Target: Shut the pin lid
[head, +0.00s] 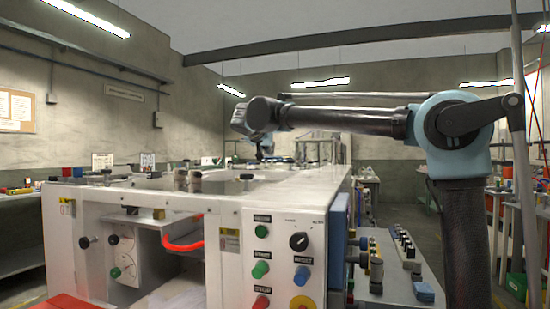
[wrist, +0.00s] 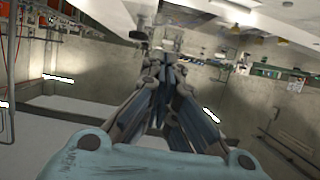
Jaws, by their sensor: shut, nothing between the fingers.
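I cannot make out the pin lid for certain in either view. The white machine (head: 190,212) has a flat top with several small dark knobs and metal fittings (head: 190,180) along its front part. My gripper (head: 264,152) hangs at the end of the arm above the far part of the machine top, small and partly dark in the head view. In the wrist view my gripper (wrist: 160,68) has its fingers together with nothing between them. No machine part is seen touching the fingers.
Benches with loose items line the left and right walls.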

